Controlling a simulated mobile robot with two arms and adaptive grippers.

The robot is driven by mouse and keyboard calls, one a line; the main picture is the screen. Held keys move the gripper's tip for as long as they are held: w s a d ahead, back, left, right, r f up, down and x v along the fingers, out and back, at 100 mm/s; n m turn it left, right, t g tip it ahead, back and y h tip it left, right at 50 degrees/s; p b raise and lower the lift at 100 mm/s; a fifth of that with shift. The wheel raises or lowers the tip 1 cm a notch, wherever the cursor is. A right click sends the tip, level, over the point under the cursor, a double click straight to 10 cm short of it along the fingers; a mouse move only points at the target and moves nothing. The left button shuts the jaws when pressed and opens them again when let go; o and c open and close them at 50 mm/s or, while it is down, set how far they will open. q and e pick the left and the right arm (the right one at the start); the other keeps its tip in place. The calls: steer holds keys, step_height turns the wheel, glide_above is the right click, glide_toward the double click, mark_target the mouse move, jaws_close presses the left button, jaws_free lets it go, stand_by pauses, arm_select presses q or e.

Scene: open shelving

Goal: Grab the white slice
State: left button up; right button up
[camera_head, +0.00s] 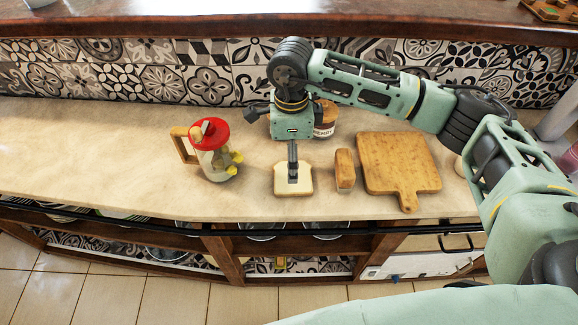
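The white slice (303,186) is a pale piece of bread with a brown crust edge, on the counter near its front edge. My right gripper (293,177) comes down over it from behind, and its dark fingers overlap the middle of the slice. The fingers show as one narrow dark shape, so I cannot tell their gap or whether they touch the slice. My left gripper is not in view.
A brown bread piece (345,168) stands just right of the slice, then a wooden cutting board (398,160). A red-lidded pitcher (213,155) stands left. A labelled jar (325,128) is partly hidden behind my gripper. The counter (90,150) is clear at far left.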

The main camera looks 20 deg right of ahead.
steer(key=f, duration=0.1)
steer(key=s+f+p, duration=0.1)
steer(key=shift+d+f, duration=0.1)
steer(key=shift+f, duration=0.2)
steer(key=f, duration=0.1)
steer(key=f+p, duration=0.1)
steer(key=shift+w+f, duration=0.35)
steer(key=shift+f, duration=0.05)
steer(key=shift+d+f+p, duration=0.1)
steer(key=shift+f+p, duration=0.2)
steer(key=shift+f, duration=0.4)
steer(key=c, duration=1)
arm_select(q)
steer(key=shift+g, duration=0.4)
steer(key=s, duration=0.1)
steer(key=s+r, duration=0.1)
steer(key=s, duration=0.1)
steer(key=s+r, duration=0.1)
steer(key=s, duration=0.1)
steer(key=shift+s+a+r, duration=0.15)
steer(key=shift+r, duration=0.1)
arm_select(e)
steer(key=shift+c, duration=0.2)
